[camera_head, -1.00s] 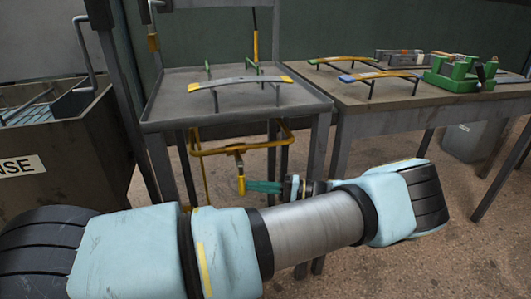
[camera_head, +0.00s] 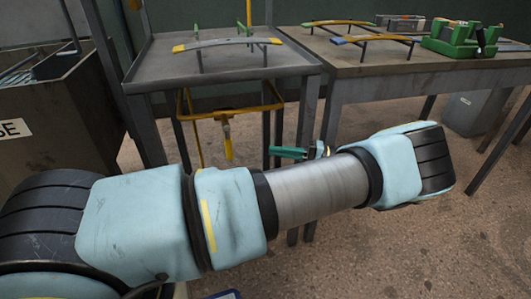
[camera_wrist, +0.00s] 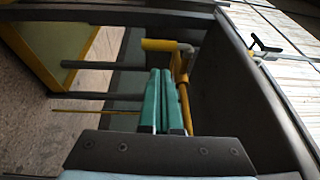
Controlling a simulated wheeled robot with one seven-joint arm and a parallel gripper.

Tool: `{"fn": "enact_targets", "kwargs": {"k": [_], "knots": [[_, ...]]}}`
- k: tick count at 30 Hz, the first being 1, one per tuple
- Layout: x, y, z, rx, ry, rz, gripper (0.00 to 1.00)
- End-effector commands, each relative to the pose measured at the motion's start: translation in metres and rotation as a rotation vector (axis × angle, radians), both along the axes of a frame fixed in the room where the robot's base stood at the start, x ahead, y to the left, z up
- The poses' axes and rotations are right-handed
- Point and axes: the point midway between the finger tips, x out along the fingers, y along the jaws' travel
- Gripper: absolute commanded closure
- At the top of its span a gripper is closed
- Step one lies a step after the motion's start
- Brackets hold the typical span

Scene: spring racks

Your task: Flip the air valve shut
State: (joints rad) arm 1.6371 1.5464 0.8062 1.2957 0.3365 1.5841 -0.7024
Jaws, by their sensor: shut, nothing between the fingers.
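The air valve's yellow handle (camera_head: 228,140) hangs down from a yellow pipe (camera_head: 205,115) under the grey rack table in the head view. My gripper (camera_head: 272,151) has teal fingers, shut and empty. It is to the right of the handle in the head view, with a visible gap. In the wrist view the fingertips (camera_wrist: 160,71) point toward the handle and end short of it.
The grey table (camera_head: 150,72) above carries a curved spring bar (camera_head: 225,42). Its legs stand close to my gripper. A second table (camera_head: 345,65) at right holds more bars and a green vise (camera_head: 460,40). A brown bin (camera_head: 75,120) stands at left.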

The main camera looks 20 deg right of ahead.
Motion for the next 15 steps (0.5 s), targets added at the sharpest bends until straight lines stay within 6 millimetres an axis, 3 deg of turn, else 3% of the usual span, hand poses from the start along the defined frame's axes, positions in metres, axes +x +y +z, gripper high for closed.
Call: {"fn": "enact_targets", "kwargs": {"k": [6, 15], "knots": [[-0.014, -0.027, -0.002, -0.001, 0.002, -0.001, 1.00], [-0.018, -0.034, 0.000, 0.000, 0.001, 0.001, 1.00]]}}
